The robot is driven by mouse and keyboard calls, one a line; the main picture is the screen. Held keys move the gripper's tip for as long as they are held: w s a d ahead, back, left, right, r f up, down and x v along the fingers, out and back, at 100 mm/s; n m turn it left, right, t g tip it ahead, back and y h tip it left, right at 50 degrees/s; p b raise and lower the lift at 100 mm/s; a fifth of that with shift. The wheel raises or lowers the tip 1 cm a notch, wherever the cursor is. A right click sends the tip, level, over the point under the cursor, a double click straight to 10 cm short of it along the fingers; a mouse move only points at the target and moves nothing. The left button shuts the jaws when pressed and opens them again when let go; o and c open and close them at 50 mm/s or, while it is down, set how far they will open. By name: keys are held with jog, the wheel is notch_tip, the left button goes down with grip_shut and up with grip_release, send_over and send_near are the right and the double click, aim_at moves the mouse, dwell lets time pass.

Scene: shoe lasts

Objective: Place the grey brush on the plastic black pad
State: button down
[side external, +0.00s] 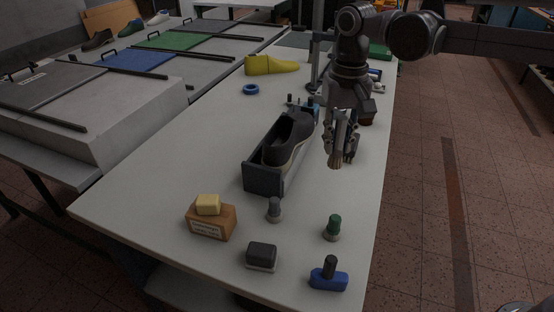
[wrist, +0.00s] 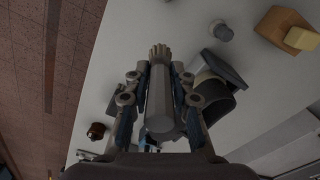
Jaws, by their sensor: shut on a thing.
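My gripper (side external: 343,133) is shut on the grey brush (side external: 336,157), holding it above the table with its brown bristles pointing down. In the wrist view the brush's grey handle (wrist: 159,105) lies between the fingers of my gripper (wrist: 160,75), bristles at the far end. A small black block with a pale base (side external: 262,254) stands near the table's front edge; it may be the plastic black pad, but I cannot tell for sure. My gripper is behind and right of it, well apart. This block is not visible in the wrist view.
A dark open box (side external: 263,180) holding a dark shoe (side external: 288,140) stands left of my gripper. Grey-topped (side external: 274,209) and green-topped (side external: 333,228) pieces, a blue tool (side external: 328,275) and a wooden block with a yellow piece (side external: 211,219) stand nearer the front.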

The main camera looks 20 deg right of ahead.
jog(key=s+a+r+n, duration=0.1)
jog(key=s+a+n, duration=0.35)
jog(key=a, duration=0.35)
send_near(261, 249)
jog(key=shift+f+n, duration=0.25)
jog(key=shift+f, duration=1.25)
jog(key=shift+f, duration=0.1)
jog(key=c, duration=1.1)
grip_release()
jog(key=shift+c, duration=0.2)
